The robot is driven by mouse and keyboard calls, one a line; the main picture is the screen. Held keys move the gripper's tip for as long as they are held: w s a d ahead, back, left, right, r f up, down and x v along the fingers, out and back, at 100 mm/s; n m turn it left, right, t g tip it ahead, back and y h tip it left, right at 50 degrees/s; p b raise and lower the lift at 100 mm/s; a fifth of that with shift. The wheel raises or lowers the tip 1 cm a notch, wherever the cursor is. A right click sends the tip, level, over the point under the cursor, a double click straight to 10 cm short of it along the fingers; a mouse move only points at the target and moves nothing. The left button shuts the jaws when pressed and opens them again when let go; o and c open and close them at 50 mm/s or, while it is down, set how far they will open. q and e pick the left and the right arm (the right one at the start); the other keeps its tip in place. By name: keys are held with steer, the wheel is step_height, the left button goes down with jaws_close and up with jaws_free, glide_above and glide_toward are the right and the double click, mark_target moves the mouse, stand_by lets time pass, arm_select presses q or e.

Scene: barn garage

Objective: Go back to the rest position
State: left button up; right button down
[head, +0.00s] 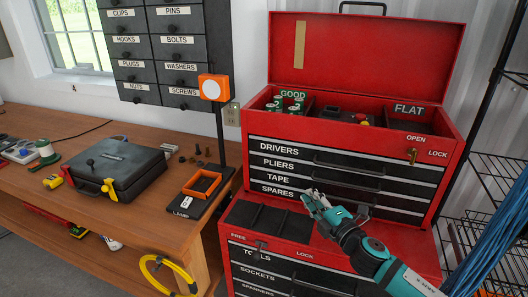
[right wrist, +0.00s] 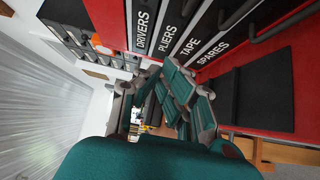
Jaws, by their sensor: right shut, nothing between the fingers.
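My right gripper (head: 318,203) is in front of the red tool chest (head: 443,150), close to its lower drawers labelled TAPE and SPARES. Its fingers are shut with nothing between them. In the right wrist view the teal and grey fingers (right wrist: 160,95) show beside the labelled drawer fronts (right wrist: 190,42). I cannot tell whether the gripper touches the chest. My left gripper is in neither view.
The chest's lid (head: 365,50) is up, with green cans (head: 294,98) in the top tray. A wooden workbench (head: 150,210) at left holds a black case (head: 118,165) and an orange tray (head: 202,183). A wire rack (head: 495,185) with blue cable stands at right.

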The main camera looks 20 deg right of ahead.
steer(key=s+a+f+m+g+h, duration=0.3)
steer(key=s+f+m+g+h, duration=0.25)
steer(key=s+f+m, duration=0.75)
steer(key=s+a+f+m+g+y, duration=0.1)
steer(key=s+a+f+m+g, duration=0.15)
steer(key=s, duration=0.45)
steer(key=s+a+f+m+g+y, duration=0.1)
steer(key=s+g, duration=0.2)
steer(key=s, duration=0.5)
steer(key=s+a+f+m+g, duration=0.1)
steer(key=s+m+g, duration=0.15)
steer(key=s, duration=0.45)
step_height(320, 180, down, 28)
steer(key=s+n+g, duration=0.1)
steer(key=s+g, duration=0.1)
steer(key=s+d+f+g, duration=0.1)
steer(key=s+d+f, duration=0.1)
steer(key=s+f, duration=1.2)
steer(key=shift+s+d+f, duration=0.35)
steer(key=shift+s+d, duration=0.05)
steer(key=shift+s, duration=0.35)
